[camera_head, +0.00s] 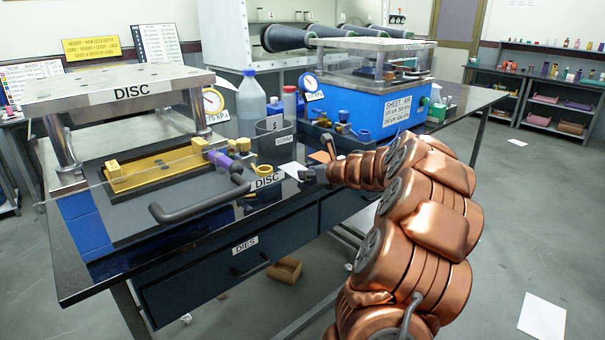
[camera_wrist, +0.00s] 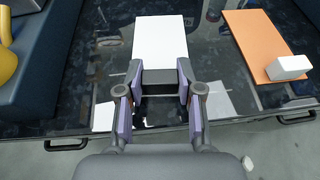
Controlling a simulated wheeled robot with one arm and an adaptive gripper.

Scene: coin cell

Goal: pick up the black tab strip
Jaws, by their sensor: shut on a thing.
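My gripper (camera_wrist: 160,83) is over the front part of the black bench top in the wrist view. Its purple-lined fingers are shut on the black tab strip (camera_wrist: 161,76), a short dark piece between the fingertips. A white sheet (camera_wrist: 160,40) extends straight ahead from the strip; I cannot tell whether the two are joined. In the head view my gripper (camera_head: 308,173) is at the bench's front edge, with the white sheet (camera_head: 292,170) just left of it. The strip cannot be made out there.
An orange sheet (camera_wrist: 258,42) with a white block (camera_wrist: 288,67) lies to the right. The disc press (camera_head: 120,88) with its dark handle stands left on the bench. A grey bin (camera_head: 273,138) and the blue sheet press (camera_head: 370,105) stand behind. Drawers (camera_head: 235,265) are below.

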